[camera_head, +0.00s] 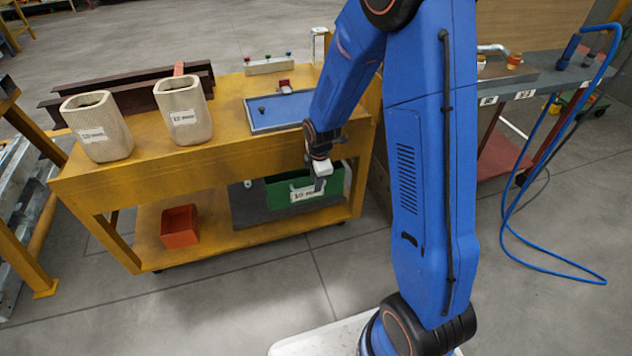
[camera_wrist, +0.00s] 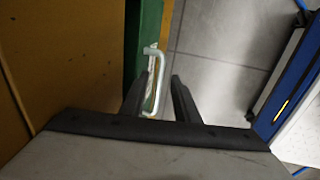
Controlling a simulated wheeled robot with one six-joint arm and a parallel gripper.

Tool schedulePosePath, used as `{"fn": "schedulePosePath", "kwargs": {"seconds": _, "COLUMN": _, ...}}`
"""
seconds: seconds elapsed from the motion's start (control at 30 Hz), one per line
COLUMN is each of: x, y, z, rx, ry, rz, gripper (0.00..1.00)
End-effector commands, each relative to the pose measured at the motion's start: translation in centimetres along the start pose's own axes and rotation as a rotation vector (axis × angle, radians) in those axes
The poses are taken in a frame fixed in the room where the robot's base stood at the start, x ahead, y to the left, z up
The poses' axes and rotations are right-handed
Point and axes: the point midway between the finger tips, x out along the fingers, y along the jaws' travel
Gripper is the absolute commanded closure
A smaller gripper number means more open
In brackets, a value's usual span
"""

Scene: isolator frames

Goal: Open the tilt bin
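The tilt bin is a green bin (camera_head: 279,192) with a white label, set in a dark grey housing (camera_head: 250,207) under the yellow workbench top. In the wrist view its green front (camera_wrist: 146,28) carries a pale metal U-shaped handle (camera_wrist: 161,84). My gripper (camera_head: 319,184) is at the right part of the bin's front and hides some of it. In the wrist view my gripper (camera_wrist: 164,68) is open, with the handle's bar between its two dark fingers. The bar lies nearer the left finger; contact is unclear. The bin looks closed.
The yellow workbench (camera_head: 150,167) carries two beige containers (camera_head: 97,128), a blue tray (camera_head: 278,112) and dark beams. A red-orange bin (camera_head: 180,227) sits on its lower shelf. Grey floor (camera_head: 260,290) in front is clear. A blue hose (camera_head: 505,215) hangs at right.

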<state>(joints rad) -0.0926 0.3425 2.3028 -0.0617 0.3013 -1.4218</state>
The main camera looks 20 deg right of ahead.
Motion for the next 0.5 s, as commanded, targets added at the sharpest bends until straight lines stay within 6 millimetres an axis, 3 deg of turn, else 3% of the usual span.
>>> {"fn": "schedulePosePath", "kwargs": {"seconds": 0.43, "x": 0.86, "y": -0.02, "z": 0.0, "rx": 0.001, "ry": 0.0, "rz": 0.0, "gripper": 0.72}}
{"fn": "schedulePosePath", "kwargs": {"seconds": 0.47, "x": 0.86, "y": -0.02, "z": 0.0, "rx": 0.001, "ry": 0.0, "rz": 0.0, "gripper": 0.74}}
{"fn": "schedulePosePath", "kwargs": {"seconds": 0.5, "x": 0.86, "y": -0.02, "z": 0.0, "rx": 0.001, "ry": 0.0, "rz": 0.0, "gripper": 0.84}}
